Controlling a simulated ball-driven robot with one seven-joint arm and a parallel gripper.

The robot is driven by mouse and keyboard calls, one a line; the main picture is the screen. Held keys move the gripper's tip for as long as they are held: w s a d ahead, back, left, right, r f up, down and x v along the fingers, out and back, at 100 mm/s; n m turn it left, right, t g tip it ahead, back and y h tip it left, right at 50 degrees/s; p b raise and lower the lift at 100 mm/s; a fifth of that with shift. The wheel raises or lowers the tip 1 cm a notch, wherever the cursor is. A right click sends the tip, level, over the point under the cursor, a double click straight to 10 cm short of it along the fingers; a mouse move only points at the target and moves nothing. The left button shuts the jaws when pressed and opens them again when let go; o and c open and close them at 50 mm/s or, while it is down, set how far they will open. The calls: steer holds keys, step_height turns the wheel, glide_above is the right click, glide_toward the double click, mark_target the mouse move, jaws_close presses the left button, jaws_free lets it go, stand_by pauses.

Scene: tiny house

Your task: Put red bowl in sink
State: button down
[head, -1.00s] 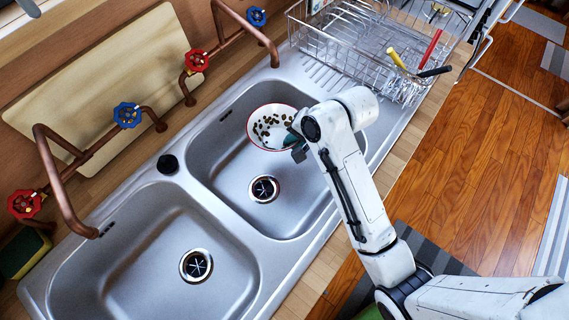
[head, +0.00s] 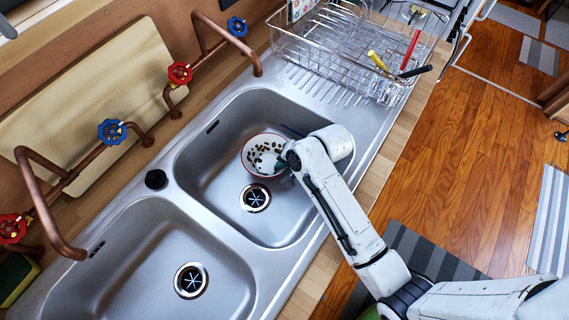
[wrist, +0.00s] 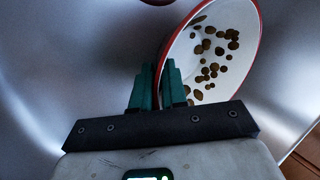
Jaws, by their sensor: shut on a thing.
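The red bowl (head: 264,152) is white inside with a red rim and holds several small brown pieces. It is inside the right basin of the steel sink (head: 212,172), above and beside that basin's drain. In the wrist view the bowl (wrist: 216,58) looks tilted, with its wall at the green fingers. My gripper (wrist: 158,75) is shut on the bowl's near edge. In the head view my gripper (head: 287,166) is partly hidden by my arm. I cannot tell whether the bowl touches the basin floor.
A wire dish rack (head: 340,50) stands beyond the right basin. Copper pipes with red and blue valves (head: 111,131) run along the back edge. The left basin (head: 150,265) is empty. A wooden counter edge (head: 385,180) borders the sink.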

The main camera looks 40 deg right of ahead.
steer(key=c, duration=1.4)
jaws_free()
steer(key=shift+c, duration=0.2)
steer(key=v, duration=1.2)
steer(key=shift+p, duration=0.3)
